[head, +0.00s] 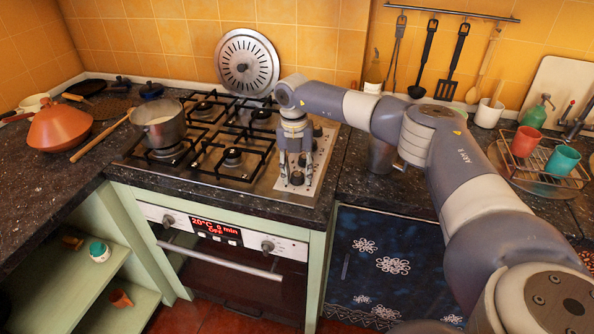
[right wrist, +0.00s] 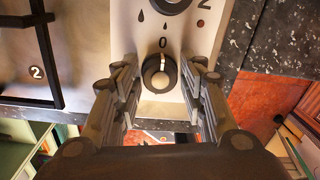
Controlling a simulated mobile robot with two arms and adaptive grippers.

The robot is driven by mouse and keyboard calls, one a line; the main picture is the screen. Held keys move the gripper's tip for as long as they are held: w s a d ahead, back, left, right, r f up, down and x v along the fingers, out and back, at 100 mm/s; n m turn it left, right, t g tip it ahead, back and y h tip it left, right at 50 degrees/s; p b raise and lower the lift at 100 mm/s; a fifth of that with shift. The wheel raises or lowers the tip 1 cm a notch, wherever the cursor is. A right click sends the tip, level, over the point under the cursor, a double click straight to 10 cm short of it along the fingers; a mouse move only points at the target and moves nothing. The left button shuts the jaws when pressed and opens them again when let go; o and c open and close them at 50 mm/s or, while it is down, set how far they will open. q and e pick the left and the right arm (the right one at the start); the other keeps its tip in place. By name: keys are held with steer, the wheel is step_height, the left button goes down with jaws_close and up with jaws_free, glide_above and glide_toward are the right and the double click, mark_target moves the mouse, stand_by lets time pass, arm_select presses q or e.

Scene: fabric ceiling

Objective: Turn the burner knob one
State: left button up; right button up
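The stove's knob panel (head: 316,163) runs along the right side of the gas stove. In the right wrist view, a round dark-rimmed burner knob (right wrist: 159,74) has a pale mark pointing up toward a printed "0". My right gripper (head: 295,177) points down over the front end of the panel. Its fingers are open, one on each side of this knob, and a gap shows on both sides in the right wrist view (right wrist: 160,66). No number for this knob can be read. Another knob (right wrist: 170,4) is cut off at the top edge. My left gripper is out of view.
A metal pot (head: 159,122) stands on the left burners. A round metal lid (head: 247,63) leans on the tiled wall. The oven front (head: 222,238) is below the stove. A dish rack with cups (head: 541,165) stands on the right counter.

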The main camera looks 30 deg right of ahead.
steer(key=c, duration=0.5)
